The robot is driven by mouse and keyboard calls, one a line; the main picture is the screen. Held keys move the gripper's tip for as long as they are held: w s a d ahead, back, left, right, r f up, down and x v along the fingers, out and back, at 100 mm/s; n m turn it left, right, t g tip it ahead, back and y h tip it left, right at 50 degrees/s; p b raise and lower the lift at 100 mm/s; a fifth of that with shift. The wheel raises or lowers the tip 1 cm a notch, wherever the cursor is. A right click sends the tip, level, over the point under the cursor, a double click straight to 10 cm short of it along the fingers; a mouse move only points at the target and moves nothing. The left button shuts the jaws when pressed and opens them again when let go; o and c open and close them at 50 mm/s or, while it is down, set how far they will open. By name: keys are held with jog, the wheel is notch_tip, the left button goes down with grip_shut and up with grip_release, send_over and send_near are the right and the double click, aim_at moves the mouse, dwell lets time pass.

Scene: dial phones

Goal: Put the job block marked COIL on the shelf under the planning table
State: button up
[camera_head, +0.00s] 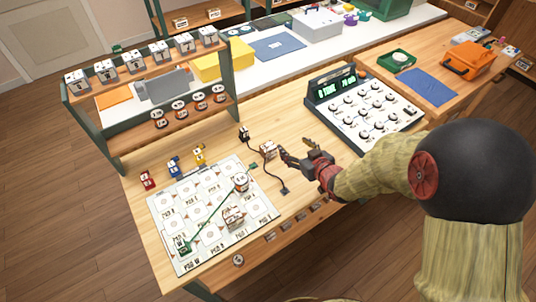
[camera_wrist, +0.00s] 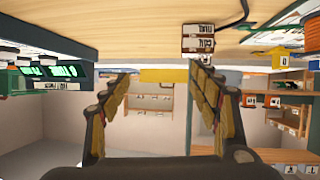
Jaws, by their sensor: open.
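A small white-and-brown block (camera_head: 268,149) stands on the wooden planning table, just left of my gripper (camera_head: 284,151). A labelled block (camera_wrist: 198,40) hangs upside down at the top of the wrist view, beyond the fingers; its lettering is too small to read surely, so I cannot confirm COIL. My gripper is open and empty, its fingers pointing left towards the block with a small gap. The fingers also show wide apart in the wrist view (camera_wrist: 160,95). A similar block (camera_head: 233,217) sits on the map board. The shelf under the table is mostly hidden below the front edge, where several small labels (camera_head: 270,237) show.
The map board (camera_head: 205,205) with a green line and a white cup-like piece (camera_head: 240,182) lies left. A dark cord (camera_head: 266,178) runs near the block. A keyed console (camera_head: 365,108) stands right. Coloured pieces (camera_head: 172,166) line the board's back; a rack (camera_head: 170,110) stands behind.

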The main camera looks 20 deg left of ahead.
aim_at(271, 150)
jog(key=s+a+f, duration=0.1)
jog(key=a+f+y, duration=0.1)
jog(key=a+f, duration=0.1)
jog(key=s+a+f+n+y, duration=0.1)
jog(key=shift+s+a+f+g+b, duration=0.2)
jog(key=shift+s+a+g+b, duration=0.1)
jog(key=b+x, duration=0.3)
jog(key=x, duration=0.4)
jog(key=shift+w+a, duration=0.2)
jog(key=shift+a, duration=0.1)
jog(key=shift+r, duration=0.1)
jog(key=c, duration=0.3)
jog(key=c, duration=1.1)
jog(key=shift+r, duration=0.1)
